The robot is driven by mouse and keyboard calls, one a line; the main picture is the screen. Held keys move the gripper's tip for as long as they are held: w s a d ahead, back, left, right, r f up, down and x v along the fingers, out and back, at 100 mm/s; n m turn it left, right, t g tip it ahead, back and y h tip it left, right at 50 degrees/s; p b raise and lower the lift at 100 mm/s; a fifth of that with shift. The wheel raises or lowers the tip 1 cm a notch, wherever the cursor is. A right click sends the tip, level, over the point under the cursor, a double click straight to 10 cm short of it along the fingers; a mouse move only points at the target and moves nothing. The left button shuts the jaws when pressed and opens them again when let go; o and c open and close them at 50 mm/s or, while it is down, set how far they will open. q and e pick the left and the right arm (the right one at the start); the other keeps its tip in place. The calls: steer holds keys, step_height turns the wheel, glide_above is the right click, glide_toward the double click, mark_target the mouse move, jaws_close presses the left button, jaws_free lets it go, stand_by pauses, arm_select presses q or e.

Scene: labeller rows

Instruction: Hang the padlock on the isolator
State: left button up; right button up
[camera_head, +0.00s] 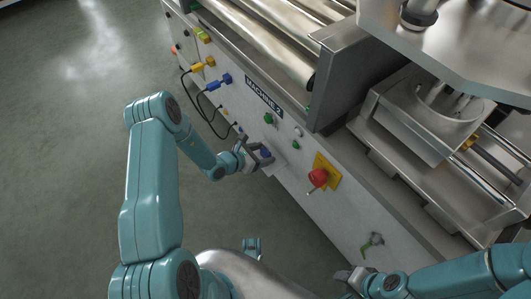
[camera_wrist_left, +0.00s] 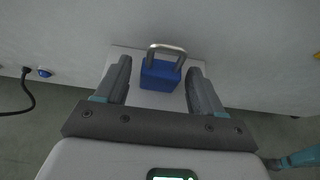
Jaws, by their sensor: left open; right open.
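The blue padlock (camera_wrist_left: 161,75) with a silver shackle stands upright on a small pale shelf (camera_wrist_left: 120,52) against the machine's front panel. In the head view only a bit of its blue body (camera_head: 265,153) shows behind my left gripper (camera_head: 256,154). That gripper is open, with one finger on each side of the padlock and a gap at both sides in the left wrist view (camera_wrist_left: 160,68). The isolator, a red knob (camera_head: 318,178) on a yellow plate (camera_head: 327,172), is on the panel to the right of the shelf. My right gripper (camera_head: 352,278) is open and empty at the lower edge.
The "MACHINE 2" label (camera_head: 264,97), green buttons (camera_head: 269,118) and cabled plugs (camera_head: 212,84) are on the panel. A green-handled fitting (camera_head: 372,243) is low on the panel near my right gripper. Rollers (camera_head: 265,40) lie above. The floor (camera_head: 60,150) at left is clear.

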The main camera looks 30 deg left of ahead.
arm_select(q)
steer(key=c, duration=1.1)
steer(key=shift+r+p, duration=2.05)
steer(key=shift+r, duration=0.55)
steer(key=shift+s+f, duration=0.1)
steer(key=shift+f, duration=0.05)
